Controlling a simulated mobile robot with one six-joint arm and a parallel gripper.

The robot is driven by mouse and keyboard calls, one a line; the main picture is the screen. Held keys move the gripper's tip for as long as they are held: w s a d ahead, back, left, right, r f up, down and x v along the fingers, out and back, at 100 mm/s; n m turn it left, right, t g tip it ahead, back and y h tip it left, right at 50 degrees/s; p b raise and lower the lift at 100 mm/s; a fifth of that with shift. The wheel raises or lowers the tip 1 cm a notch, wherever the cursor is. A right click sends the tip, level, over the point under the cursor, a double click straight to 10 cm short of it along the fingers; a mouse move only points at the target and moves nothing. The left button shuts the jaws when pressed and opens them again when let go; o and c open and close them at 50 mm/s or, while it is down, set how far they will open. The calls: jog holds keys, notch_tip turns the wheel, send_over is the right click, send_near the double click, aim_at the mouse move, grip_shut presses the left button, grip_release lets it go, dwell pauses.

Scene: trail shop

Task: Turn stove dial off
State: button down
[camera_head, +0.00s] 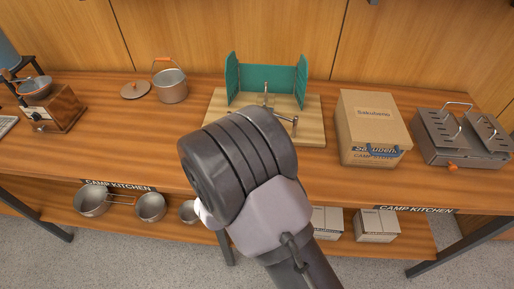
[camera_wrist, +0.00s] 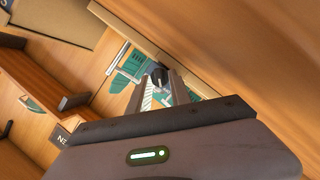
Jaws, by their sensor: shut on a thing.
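A small camp stove with a teal folding windscreen (camera_head: 265,78) stands on a light wooden board (camera_head: 311,133) in the middle of the counter. My arm's thick dark wrist covers the front of the board in the head view and hides my fingers there. In the wrist view my gripper (camera_wrist: 160,86) reaches towards the stove, its fingers close together. A small dark dial (camera_wrist: 158,75) shows between the fingertips, and the gripper is shut on it. Teal windscreen panels (camera_wrist: 128,66) show behind and beside the fingers. The dial's exact turn position is too small to tell.
A cardboard box (camera_head: 370,128) and a grey metal grill (camera_head: 463,140) with an orange knob stand to the right. Pans and boxes fill the lower shelf.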

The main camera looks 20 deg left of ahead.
jog(key=shift+a+r+n, duration=0.1)
jog(key=shift+r+n, duration=0.05)
jog(key=shift+n, duration=0.25)
jog(key=c, duration=1.6)
grip_release()
jog(key=shift+o, duration=0.6)
jog(key=shift+w, duration=0.15)
